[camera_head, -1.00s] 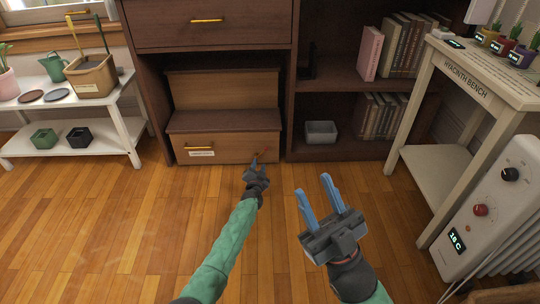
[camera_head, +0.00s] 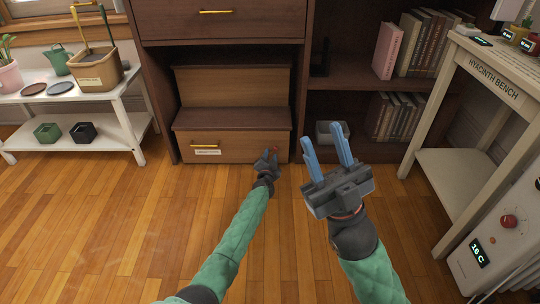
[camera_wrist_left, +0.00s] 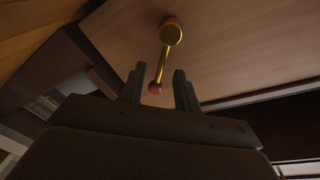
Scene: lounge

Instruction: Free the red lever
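The red lever (camera_wrist_left: 168,50) is a brass rod on a round brass pivot with a small red ball at its end. It is mounted on the right part of the wooden step-box front (camera_head: 228,149). My left gripper (camera_head: 267,156) is right in front of it and hides most of it in the head view. In the left wrist view, its two fingers are apart, with the red ball showing between them; I cannot tell whether they touch it. My right gripper (camera_head: 328,150) is open and empty, raised over the floor to the right.
The step-box stands inside a dark wooden cabinet (camera_head: 215,29), with a brass handle and label at the box's left. A grey bin (camera_head: 323,132) sits on the low shelf to the right. A white bench and a heater stand at the right. The floor in front is clear.

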